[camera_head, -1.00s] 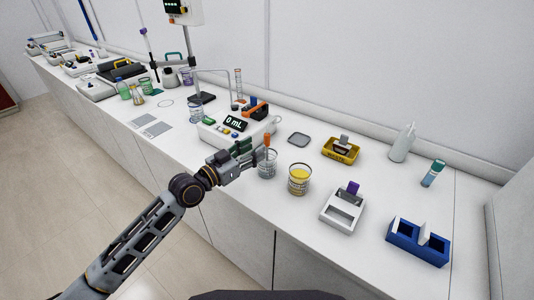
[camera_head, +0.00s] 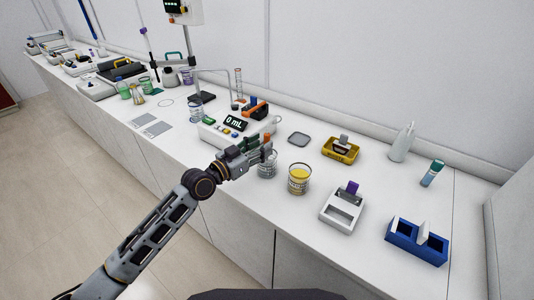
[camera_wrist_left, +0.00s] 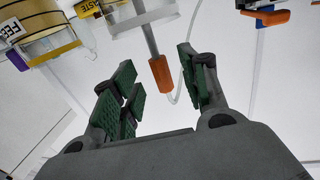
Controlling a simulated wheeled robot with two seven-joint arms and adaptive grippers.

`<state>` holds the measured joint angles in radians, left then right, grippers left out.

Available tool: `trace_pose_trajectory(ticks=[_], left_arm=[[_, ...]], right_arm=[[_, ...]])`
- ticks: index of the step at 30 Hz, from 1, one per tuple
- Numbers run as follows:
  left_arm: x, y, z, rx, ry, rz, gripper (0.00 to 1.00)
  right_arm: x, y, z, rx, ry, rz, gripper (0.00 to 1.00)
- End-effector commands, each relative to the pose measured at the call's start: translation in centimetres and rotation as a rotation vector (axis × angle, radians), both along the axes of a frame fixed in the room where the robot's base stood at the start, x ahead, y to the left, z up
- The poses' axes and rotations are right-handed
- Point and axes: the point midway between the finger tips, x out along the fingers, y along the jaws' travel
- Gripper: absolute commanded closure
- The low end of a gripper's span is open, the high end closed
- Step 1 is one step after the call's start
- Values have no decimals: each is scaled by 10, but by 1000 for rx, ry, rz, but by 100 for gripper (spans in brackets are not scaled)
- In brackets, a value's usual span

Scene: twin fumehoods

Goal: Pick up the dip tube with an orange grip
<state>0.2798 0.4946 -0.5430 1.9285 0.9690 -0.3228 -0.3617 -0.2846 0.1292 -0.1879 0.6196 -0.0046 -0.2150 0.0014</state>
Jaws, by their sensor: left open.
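The dip tube's orange grip (camera_wrist_left: 160,74) shows in the left wrist view between the fingertips of my left gripper (camera_wrist_left: 155,64), with a gap at either side. Its grey tube (camera_wrist_left: 149,38) runs up the picture into a clear beaker (camera_wrist_left: 135,14). In the head view my left gripper (camera_head: 264,147) is at the top of this beaker (camera_head: 267,168) and largely hides the grip. The gripper is open, its green-padded fingers apart. My right gripper is in neither view.
A beaker of yellow liquid (camera_head: 299,179) stands close to the right. A dispenser reading 0 mL (camera_head: 234,123) stands behind the gripper. A white holder (camera_head: 343,212), yellow tray (camera_head: 341,150) and blue rack (camera_head: 417,243) are further right. Bare bench lies between them.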

Motion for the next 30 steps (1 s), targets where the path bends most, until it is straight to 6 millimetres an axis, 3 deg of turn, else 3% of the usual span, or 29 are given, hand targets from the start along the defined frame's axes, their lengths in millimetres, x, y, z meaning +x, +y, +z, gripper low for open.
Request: trace_pose_trajectory(ticks=[12, 29, 30], left_arm=[[24, -23, -2, 0, 0, 1, 56], [25, -25, -2, 0, 0, 0, 56], [25, -25, -2, 0, 0, 0, 61]], right_arm=[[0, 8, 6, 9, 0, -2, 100], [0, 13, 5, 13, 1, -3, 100], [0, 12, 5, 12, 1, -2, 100]])
